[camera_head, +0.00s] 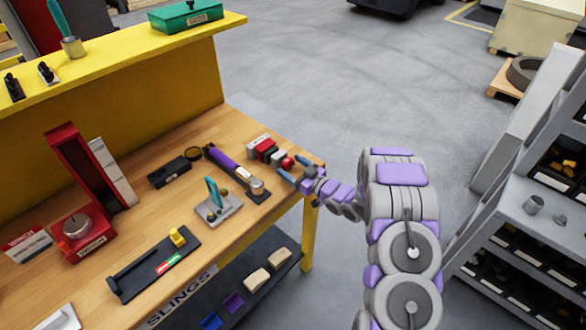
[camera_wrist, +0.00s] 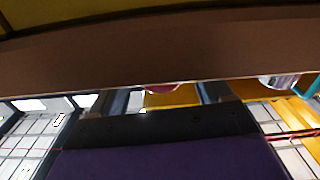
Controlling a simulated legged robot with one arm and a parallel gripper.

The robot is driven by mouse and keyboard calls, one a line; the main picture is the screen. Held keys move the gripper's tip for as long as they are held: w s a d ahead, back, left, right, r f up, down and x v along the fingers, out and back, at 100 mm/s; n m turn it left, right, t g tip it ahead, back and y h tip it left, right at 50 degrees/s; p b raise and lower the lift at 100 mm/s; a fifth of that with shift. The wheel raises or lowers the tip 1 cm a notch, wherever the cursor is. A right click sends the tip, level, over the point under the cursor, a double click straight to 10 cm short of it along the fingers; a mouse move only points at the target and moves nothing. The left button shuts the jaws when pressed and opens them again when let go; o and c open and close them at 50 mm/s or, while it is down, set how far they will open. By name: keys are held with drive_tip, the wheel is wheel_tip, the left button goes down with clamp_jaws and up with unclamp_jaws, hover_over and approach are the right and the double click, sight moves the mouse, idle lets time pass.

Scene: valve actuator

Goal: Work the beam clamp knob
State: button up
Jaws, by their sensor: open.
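A small red and grey device (camera_head: 265,149), which looks like the beam clamp, sits at the right end of the wooden bench. A round red knob (camera_head: 287,163) is on its near right side. My gripper (camera_head: 293,170) is open at the bench's right edge, its blue-tipped fingers close around or just before the knob; I cannot tell whether they touch it. In the wrist view, a red rounded part (camera_wrist: 162,87) shows between the two dark fingers (camera_wrist: 166,95). A brown band above hides most of it.
The wooden bench (camera_head: 150,220) also holds a purple-handled tool (camera_head: 222,160), a small stand with a teal lever (camera_head: 217,203), a black box (camera_head: 175,172) and a red winch unit (camera_head: 82,226). A grey shelf (camera_head: 515,215) stands at right. Floor between is clear.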

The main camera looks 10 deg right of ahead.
drive_tip(key=c, duration=1)
drive_tip(key=m+p, duration=0.1)
drive_tip(key=p, duration=0.2)
drive_tip(key=shift+r+m+p, duration=0.3)
drive_tip(key=shift+m+p, duration=0.05)
drive_tip(key=shift+m, duration=0.05)
drive_tip(key=shift+c, duration=0.2)
drive_tip(key=shift+m+p, duration=0.7)
drive_tip(key=shift+p, duration=0.35)
drive_tip(key=shift+f+m+p, duration=0.25)
drive_tip(key=shift+m+p, duration=0.45)
drive_tip(key=o, duration=1)
drive_tip(key=shift+d, duration=0.1)
drive_tip(key=shift+o, duration=0.2)
